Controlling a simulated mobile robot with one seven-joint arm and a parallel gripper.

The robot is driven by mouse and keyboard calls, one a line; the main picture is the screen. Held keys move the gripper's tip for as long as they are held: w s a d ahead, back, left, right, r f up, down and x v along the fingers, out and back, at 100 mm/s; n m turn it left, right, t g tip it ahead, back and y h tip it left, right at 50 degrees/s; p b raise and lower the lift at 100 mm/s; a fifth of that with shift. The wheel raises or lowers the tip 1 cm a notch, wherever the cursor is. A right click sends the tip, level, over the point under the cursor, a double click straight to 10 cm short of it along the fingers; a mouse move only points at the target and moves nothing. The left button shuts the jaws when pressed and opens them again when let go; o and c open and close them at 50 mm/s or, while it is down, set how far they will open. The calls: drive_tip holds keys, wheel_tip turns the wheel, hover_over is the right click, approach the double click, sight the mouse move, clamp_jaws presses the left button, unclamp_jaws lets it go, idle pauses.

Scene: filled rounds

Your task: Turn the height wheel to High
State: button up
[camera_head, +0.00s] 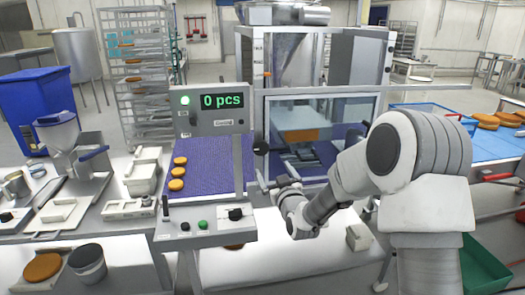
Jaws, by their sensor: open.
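A dark round knob (260,147), which may be the height wheel, shows at the left edge of the blue-framed machine (320,95). No High marking is readable on it. My gripper (264,181) is open and empty, just below this knob and apart from it as far as I can tell. My arm reaches in from the right and hides part of the machine's lower front. A second black knob (236,214) sits on the lower control panel (200,225), left of my gripper. The display (221,101) above reads 0 pcs, with a green light beside it.
A purple belt (208,165) carries several orange rounds (177,172) behind the panel. White trays (140,178) and a small hopper machine (62,140) stand left. A blue table (430,122) with rounds is at right. A green bin (484,270) is at lower right.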

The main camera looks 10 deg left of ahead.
sight(262, 151)
drive_tip(key=p+x, duration=0.2)
drive_tip(key=x, duration=1.1)
drive_tip(key=shift+w+a, duration=0.1)
drive_tip(key=shift+w, duration=0.3)
drive_tip(key=shift+c, duration=0.2)
drive_tip(key=c, duration=1.3)
drive_tip(key=shift+f, duration=0.1)
drive_tip(key=shift+f+b, duration=0.1)
drive_tip(key=shift+b, duration=0.35)
